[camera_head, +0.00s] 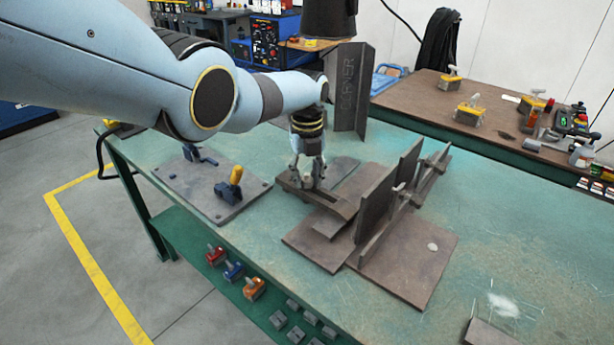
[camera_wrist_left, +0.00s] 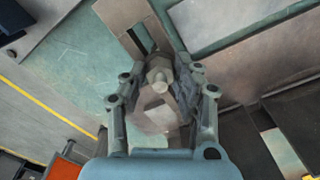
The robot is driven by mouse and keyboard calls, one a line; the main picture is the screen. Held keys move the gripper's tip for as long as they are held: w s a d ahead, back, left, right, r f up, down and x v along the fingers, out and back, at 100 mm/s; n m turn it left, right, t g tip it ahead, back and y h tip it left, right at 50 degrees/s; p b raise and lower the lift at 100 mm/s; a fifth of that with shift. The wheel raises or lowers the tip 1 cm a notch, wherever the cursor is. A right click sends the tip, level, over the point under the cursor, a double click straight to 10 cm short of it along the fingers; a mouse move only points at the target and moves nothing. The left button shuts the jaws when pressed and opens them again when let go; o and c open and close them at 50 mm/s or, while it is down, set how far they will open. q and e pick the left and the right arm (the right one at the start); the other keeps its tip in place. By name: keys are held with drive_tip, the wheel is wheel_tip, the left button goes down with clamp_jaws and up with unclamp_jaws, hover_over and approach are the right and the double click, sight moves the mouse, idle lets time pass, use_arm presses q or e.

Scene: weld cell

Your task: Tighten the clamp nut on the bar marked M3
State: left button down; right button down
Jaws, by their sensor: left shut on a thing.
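My left gripper (camera_head: 308,182) points down over a dark slotted bar (camera_head: 338,205) on the green table. In the left wrist view its two fingers (camera_wrist_left: 160,88) are closed around a grey clamp nut (camera_wrist_left: 158,74) that sits over the bar (camera_wrist_left: 128,18). The fingers hide part of the nut's sides, and the nut is too small to make out in the head view. I can read no M3 mark on the bar in either view. My right gripper is not in view.
Upright plates (camera_head: 388,190) stand on a brown base plate (camera_head: 420,270) just right of the bar. A tall plate marked CORNER (camera_head: 350,90) stands behind. The table's front right is mostly clear.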

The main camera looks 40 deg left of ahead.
use_arm(q)
drive_tip(key=shift+m, duration=0.6)
drive_tip(key=c, duration=1)
unclamp_jaws()
drive_tip(key=shift+r, duration=0.1)
wheel_tip(320, 180, up, 12)
drive_tip(key=shift+f, duration=0.1)
